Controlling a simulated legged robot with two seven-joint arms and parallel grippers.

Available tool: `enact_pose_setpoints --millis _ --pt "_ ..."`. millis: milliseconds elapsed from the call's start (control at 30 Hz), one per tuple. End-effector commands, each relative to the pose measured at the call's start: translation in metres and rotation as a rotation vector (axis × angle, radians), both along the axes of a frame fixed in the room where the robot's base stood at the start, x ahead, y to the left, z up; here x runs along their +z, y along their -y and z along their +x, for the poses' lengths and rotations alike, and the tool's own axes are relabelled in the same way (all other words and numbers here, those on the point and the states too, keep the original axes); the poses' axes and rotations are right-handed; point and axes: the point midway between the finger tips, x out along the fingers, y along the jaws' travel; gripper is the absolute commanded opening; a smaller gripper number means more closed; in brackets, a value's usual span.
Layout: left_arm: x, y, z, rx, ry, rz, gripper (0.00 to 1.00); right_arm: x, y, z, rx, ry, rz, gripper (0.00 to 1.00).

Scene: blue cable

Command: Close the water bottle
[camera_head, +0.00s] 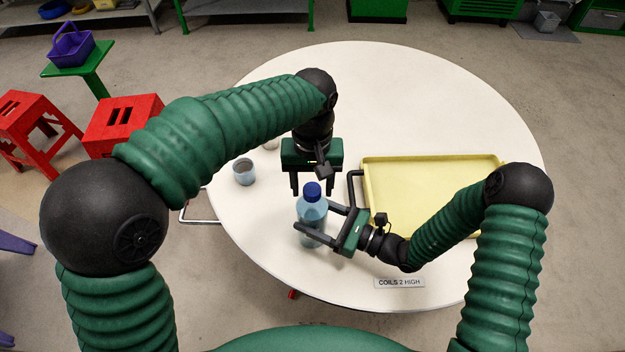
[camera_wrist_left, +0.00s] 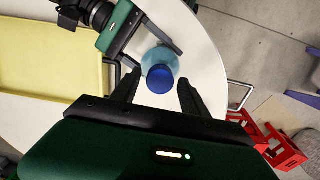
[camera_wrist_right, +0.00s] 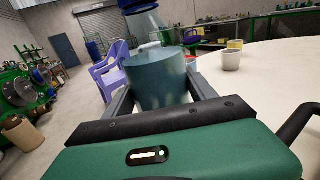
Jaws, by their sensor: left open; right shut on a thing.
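A clear bluish water bottle (camera_head: 311,213) stands upright on the white round table, with a blue cap (camera_head: 312,190) on its top. My right gripper (camera_head: 318,223) is shut on the bottle's body from the right; the right wrist view shows the bottle (camera_wrist_right: 158,80) between its fingers. My left gripper (camera_head: 313,184) is open and points down just above and behind the cap. In the left wrist view the cap (camera_wrist_left: 160,80) lies between and ahead of the open fingers (camera_wrist_left: 158,88), not gripped. Whether the cap is fully seated cannot be told.
A yellow tray (camera_head: 430,165) with dark handles lies right of the bottle. A grey cup (camera_head: 244,172) stands to the left. A sign (camera_head: 399,283) is at the table's front edge. Red stools (camera_head: 120,122) stand off the table at left. The table's far side is clear.

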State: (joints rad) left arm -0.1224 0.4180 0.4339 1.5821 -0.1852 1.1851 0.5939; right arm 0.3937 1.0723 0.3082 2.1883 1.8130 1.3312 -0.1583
Motion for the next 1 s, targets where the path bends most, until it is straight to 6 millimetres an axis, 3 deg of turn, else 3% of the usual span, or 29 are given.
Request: enact_pose_setpoints --millis 67,433,633,900,1000 --pt "0.0001 0.0 0.0 0.0 0.0 0.0 0.48 0.0 0.0003 0.0003 -0.001 0.0 0.0 0.0" --pt "0.0003 0.0001 0.0 0.0 0.0 0.0 0.0 0.0 0.0002 0.0002 -0.001 0.0 0.0 0.0" --pt "0.0004 0.0001 0.0 -0.024 0.0 0.0 0.0 0.0001 0.0001 0.0003 -0.001 0.0 0.0 0.0" --pt "0.0002 0.0004 0.0002 -0.474 -0.001 -0.002 0.0 0.0001 0.0001 0.0003 -0.001 0.0 0.0 0.0" --pt "0.0003 0.0004 0.0003 -0.465 -0.001 -0.002 0.0 0.0001 0.0001 0.0002 0.0 0.0 0.0 0.0"
